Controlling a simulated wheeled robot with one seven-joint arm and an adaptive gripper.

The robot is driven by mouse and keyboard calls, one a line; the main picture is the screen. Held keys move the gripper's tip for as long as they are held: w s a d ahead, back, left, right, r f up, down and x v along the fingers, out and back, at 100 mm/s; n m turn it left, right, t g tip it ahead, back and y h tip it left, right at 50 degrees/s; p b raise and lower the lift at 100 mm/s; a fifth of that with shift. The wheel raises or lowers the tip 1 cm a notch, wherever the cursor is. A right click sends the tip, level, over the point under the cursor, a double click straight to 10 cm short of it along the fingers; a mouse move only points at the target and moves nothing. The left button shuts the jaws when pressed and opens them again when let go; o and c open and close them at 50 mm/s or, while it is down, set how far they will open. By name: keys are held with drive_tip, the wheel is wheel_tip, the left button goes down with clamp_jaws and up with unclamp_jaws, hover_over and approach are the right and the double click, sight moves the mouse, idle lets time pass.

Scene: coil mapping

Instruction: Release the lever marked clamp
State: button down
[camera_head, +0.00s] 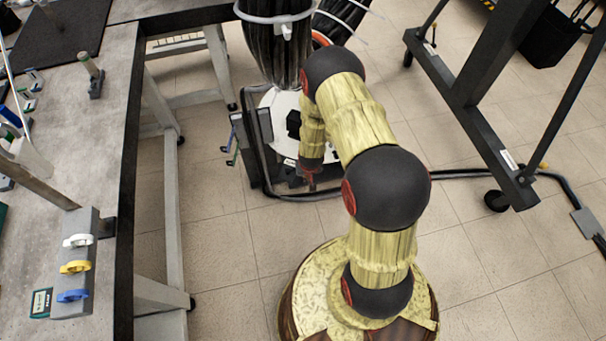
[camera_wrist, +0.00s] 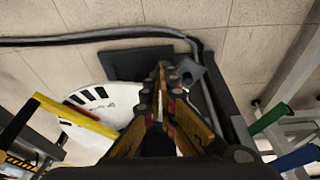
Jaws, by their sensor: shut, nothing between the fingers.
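My gripper (camera_wrist: 163,72) points down at the floor-standing unit, its fingers together and empty; in the head view it shows small beside the unit (camera_head: 309,180). In the wrist view a yellow bar-shaped lever (camera_wrist: 75,117) lies left of my fingers, apart from them, over a white round plate (camera_wrist: 98,92).
A workbench (camera_head: 95,130) at the left carries a grey block (camera_head: 88,226) with white, yellow and blue handles. Black cable bundles (camera_head: 283,45) rise behind the unit. A wheeled dark frame (camera_head: 470,105) stands at the right. Thick hoses cross the floor. Floor left of my base is clear.

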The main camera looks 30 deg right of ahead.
drive_tip(key=w+d+f+b, duration=0.3)
drive_tip(key=w+f+b, duration=0.2)
drive_tip(key=f, duration=0.5)
drive_tip(key=shift+w+m, duration=0.4)
drive_tip(key=shift+w, duration=0.4)
drive_tip(key=shift+w+f, duration=0.1)
drive_tip(key=shift+w+d+p, duration=0.35)
drive_tip(key=shift+w, duration=0.2)
